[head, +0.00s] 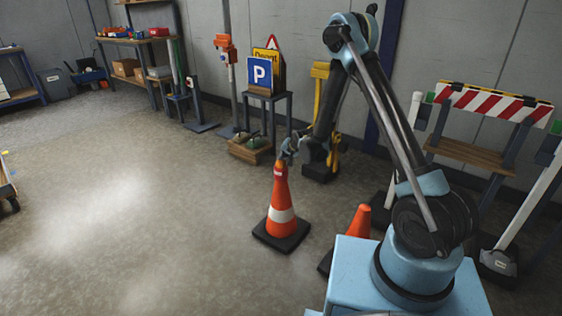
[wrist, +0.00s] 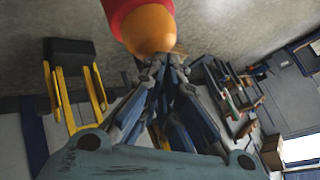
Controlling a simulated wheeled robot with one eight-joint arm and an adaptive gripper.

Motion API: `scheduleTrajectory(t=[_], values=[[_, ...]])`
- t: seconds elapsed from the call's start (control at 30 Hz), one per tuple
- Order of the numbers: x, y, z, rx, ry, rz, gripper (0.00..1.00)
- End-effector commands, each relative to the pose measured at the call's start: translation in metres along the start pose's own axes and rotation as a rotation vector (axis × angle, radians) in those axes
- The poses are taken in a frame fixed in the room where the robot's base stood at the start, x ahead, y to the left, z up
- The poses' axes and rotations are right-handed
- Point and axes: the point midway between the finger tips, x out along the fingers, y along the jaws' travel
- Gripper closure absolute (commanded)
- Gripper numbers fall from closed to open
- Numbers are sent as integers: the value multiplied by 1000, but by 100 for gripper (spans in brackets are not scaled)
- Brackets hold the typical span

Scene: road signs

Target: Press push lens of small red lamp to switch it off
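A small lamp (head: 278,171) with a red body sits on top of an orange-and-white traffic cone (head: 281,196) with a black base. In the wrist view it appears as a red body (wrist: 125,12) ending in a rounded orange lens (wrist: 149,28). My gripper (head: 287,154) is at the top of this cone, close to the lamp. In the wrist view its fingers (wrist: 165,66) come together at the tips, with nothing seen between them. The tips are right at the lens edge; I cannot tell whether they touch it.
A second orange cone (head: 359,223) stands to the right, partly behind my base. A blue parking sign (head: 259,72) stands on a small table behind. A red-and-white barrier board (head: 488,102) is on the right. The floor on the left (head: 120,220) is clear.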

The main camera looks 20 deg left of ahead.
Motion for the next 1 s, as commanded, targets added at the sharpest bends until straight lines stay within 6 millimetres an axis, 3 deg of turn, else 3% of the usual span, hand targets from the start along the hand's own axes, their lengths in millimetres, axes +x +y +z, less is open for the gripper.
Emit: scheduleTrajectory(t=[1.0], values=[[12,7,8,-1,-9,5,100]])
